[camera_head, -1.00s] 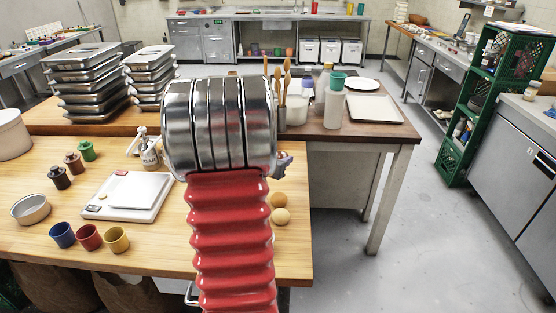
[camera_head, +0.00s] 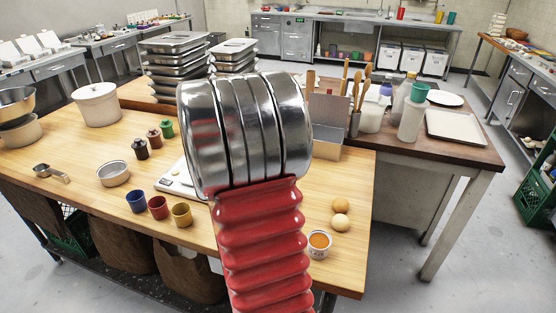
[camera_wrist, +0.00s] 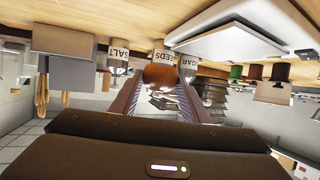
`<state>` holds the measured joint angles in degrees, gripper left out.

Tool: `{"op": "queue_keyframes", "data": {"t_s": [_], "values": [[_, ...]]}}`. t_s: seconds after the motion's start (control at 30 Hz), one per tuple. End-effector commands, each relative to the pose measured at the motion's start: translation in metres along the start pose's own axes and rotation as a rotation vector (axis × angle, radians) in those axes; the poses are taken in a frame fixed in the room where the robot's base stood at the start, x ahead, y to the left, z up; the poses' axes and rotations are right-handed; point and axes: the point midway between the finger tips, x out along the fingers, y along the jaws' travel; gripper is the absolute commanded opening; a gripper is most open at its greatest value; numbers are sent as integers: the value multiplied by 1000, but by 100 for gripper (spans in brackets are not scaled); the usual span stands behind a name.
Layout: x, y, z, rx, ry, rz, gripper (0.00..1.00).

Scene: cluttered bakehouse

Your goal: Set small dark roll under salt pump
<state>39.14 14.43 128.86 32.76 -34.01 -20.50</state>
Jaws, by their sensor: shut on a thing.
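In the wrist view, which shows the counter upside down, my gripper (camera_wrist: 160,92) is shut on a small brown roll (camera_wrist: 163,76), held between the two fingertips. The salt pump (camera_wrist: 118,57), a pale container labelled SALT, stands on the counter beyond the fingers, left of the roll in the picture. Two similar labelled containers stand beside it, one reading SEEDS (camera_wrist: 165,57), partly behind the roll, and one ending in GAR (camera_wrist: 189,63). I cannot tell the roll's exact distance from the salt pump. In the head view my arm hides the gripper, the roll and the pumps.
The white scale (camera_head: 178,183) is partly behind my arm. A grey box (camera_head: 326,130) stands behind.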

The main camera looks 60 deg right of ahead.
Motion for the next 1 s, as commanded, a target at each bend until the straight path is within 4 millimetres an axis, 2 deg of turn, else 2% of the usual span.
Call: {"op": "queue_keyframes", "data": {"t_s": [0.03, 0.1, 0.27, 0.5, 0.67, 0.8, 1.0], "values": [[-7, -24, 4, -20, 0, -46, 29], [-17, -55, 8, -45, 0, -107, 29], [-46, -122, 22, -103, 0, -246, 29], [-102, -212, 51, -189, 0, -456, 29], [-149, -266, 74, -248, 0, -597, 29], [-194, -306, 96, -300, 0, -721, 29], [-254, -347, 127, -363, 0, -874, 29]]}}
